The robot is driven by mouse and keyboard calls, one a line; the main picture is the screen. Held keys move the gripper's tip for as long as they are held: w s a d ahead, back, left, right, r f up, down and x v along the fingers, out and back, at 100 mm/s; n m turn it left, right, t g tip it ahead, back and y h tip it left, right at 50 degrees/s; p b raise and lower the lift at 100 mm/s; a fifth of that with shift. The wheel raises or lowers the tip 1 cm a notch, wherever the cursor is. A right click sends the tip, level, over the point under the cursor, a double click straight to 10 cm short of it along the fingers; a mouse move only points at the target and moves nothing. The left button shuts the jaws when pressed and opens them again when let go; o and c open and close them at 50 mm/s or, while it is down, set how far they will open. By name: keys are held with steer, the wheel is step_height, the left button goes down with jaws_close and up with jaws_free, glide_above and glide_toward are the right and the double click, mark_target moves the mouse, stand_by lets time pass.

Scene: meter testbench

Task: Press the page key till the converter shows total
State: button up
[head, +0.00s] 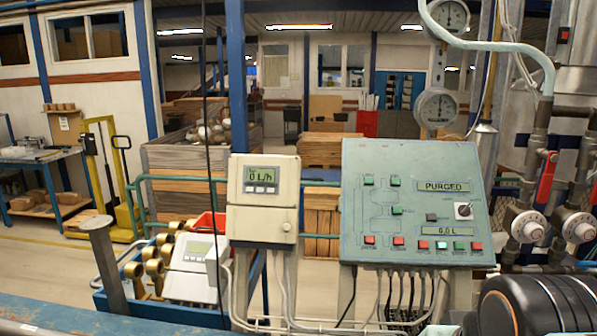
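The converter (264,222) is a beige box mounted upright left of the green panel. Its display (261,175) reads "0 L/h" in large characters, with a smaller line above that is too small to read surely. A row of small keys (261,189) sits just under the display. Their labels are too small to read, so I cannot tell which is the page key. My gripper is not in view, and nothing covers the converter's face.
A green control panel (408,300) with buttons and readouts "PURGED" and "0.0 L" stands to the right. Pipes with red-handled valves (546,176) are at far right. A blue crate (130,309) holds brass fittings and another meter box (192,285). Cables hang below the converter.

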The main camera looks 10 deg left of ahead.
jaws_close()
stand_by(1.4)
